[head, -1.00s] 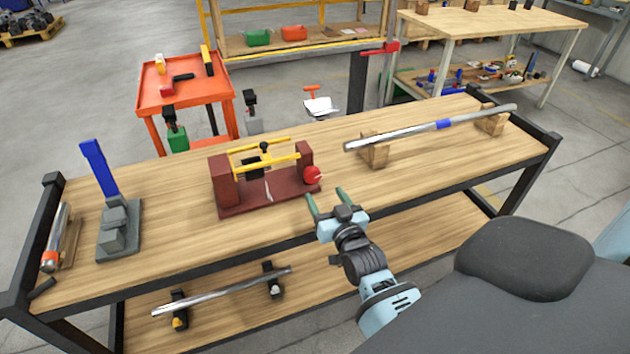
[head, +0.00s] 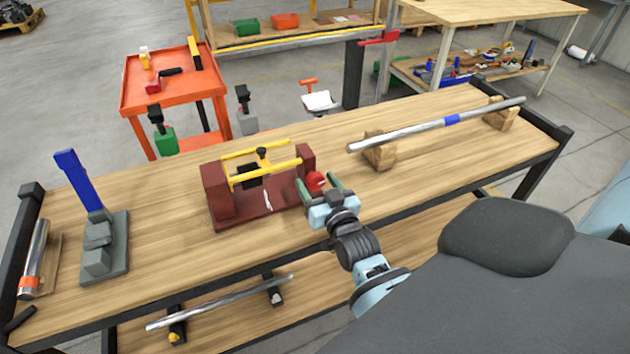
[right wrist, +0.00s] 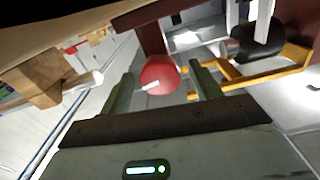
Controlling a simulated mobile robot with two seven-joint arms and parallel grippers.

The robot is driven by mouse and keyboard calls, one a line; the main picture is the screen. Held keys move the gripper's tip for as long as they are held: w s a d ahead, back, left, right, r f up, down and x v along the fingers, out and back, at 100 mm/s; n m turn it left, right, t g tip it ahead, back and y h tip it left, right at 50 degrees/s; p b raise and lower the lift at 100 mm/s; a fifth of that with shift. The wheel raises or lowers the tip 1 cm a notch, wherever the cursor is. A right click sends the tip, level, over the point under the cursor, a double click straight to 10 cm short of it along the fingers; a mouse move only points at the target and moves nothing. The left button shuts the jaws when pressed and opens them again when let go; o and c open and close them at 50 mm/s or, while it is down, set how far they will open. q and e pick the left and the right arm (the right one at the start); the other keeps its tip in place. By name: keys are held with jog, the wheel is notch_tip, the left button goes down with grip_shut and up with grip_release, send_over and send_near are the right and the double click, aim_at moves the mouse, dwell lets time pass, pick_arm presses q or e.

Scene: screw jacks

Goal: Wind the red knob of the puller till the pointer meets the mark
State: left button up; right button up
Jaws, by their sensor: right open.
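The puller (head: 240,213) is a dark red frame with two end blocks, yellow rods and a black block between them, standing on the bench. Its red knob (head: 316,181) is on the right end block; in the right wrist view the knob (right wrist: 160,73) shows a white stripe. A white mark line (head: 267,200) shows on the puller's base; I cannot make out the pointer for certain. My right gripper (head: 318,186) is open, its green fingers on either side of the knob; in the right wrist view the fingers (right wrist: 160,85) stand apart from it. My left gripper is not in view.
A grey stand with a blue lever (head: 80,181) stands left on the bench (head: 165,205). A metal bar (head: 430,127) rests on wooden blocks to the right. An orange cart (head: 160,100) stands behind. The bench front between stand and puller is clear.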

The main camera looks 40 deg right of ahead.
jog(key=shift+s+r, duration=0.1)
jog(key=shift+s, duration=0.05)
jog(key=shift+c, duration=0.5)
jog(key=c, duration=0.9)
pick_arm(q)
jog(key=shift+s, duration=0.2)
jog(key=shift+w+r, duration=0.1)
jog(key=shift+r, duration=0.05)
